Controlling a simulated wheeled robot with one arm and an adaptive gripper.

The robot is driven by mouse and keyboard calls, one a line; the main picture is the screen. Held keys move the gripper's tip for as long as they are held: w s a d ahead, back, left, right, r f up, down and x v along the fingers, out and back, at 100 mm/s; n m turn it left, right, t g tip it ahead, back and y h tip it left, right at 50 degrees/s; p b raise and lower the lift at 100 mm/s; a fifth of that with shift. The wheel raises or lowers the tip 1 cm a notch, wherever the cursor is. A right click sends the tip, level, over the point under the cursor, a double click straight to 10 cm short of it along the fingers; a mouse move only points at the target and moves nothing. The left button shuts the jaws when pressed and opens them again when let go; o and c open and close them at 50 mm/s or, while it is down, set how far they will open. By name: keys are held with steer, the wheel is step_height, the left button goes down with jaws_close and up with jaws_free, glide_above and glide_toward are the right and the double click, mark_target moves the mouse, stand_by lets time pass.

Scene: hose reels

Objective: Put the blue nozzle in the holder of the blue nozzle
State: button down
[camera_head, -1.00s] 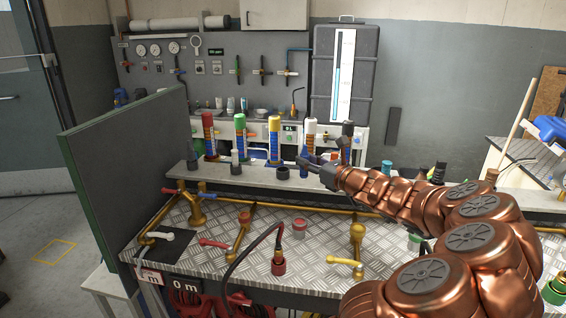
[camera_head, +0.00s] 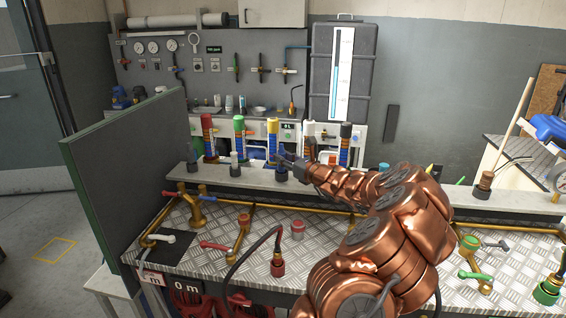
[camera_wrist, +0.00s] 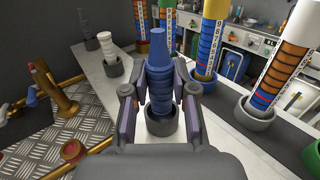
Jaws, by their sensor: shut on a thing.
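The blue nozzle (camera_wrist: 158,76) stands upright between the fingers of my gripper (camera_wrist: 158,92) in the wrist view. My gripper is shut on its body. The nozzle's lower end is at the mouth of a dark round holder (camera_wrist: 161,126) on the pale shelf and seems to be inside it; how deep it sits is hard to tell. In the head view my gripper (camera_head: 290,161) is at the same holder (camera_head: 277,174), and its fingers partly hide the nozzle.
A white nozzle (camera_wrist: 106,46) stands in another holder to the left. Tall scaled columns with yellow (camera_head: 272,128) and other coloured tops stand close behind the shelf. Brass pipes and valves (camera_head: 240,235) and a red-ended hose (camera_head: 278,264) occupy the metal bench in front.

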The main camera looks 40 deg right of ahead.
steer(key=shift+f, duration=0.9)
steer(key=shift+f, duration=0.15)
steer(key=c, duration=0.9)
jaws_free()
steer(key=shift+s, duration=0.1)
steer(key=shift+s+a+b, duration=0.15)
steer(key=shift+s+b, duration=0.45)
steer(key=shift+s, duration=2.4)
steer(key=shift+s+a+b, duration=0.15)
steer(key=shift+s+b, duration=0.4)
steer(key=shift+s, duration=2.4)
